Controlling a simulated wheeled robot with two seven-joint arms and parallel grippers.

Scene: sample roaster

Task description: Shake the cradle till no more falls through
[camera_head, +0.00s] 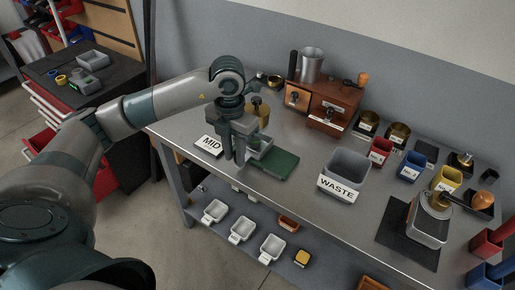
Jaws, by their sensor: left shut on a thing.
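My left gripper (235,158) points down over the left part of the grey table, its fingers shut on a small grey-green open box that I take for the cradle (262,142). The cradle sits right of the fingers, above or against a flat dark green tray (283,165). The gripper hides part of the cradle, and I cannot tell whether it touches the tray. What lies inside the cradle is too small to make out. My right gripper is not in view.
A grey bin labelled WASTE (346,167) stands right of the green tray. A MID card (209,144) lies left of the gripper. A brown roaster (330,100) stands behind. Small coloured bins, including a red one (380,150), and a scale-like device (428,220) fill the right side.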

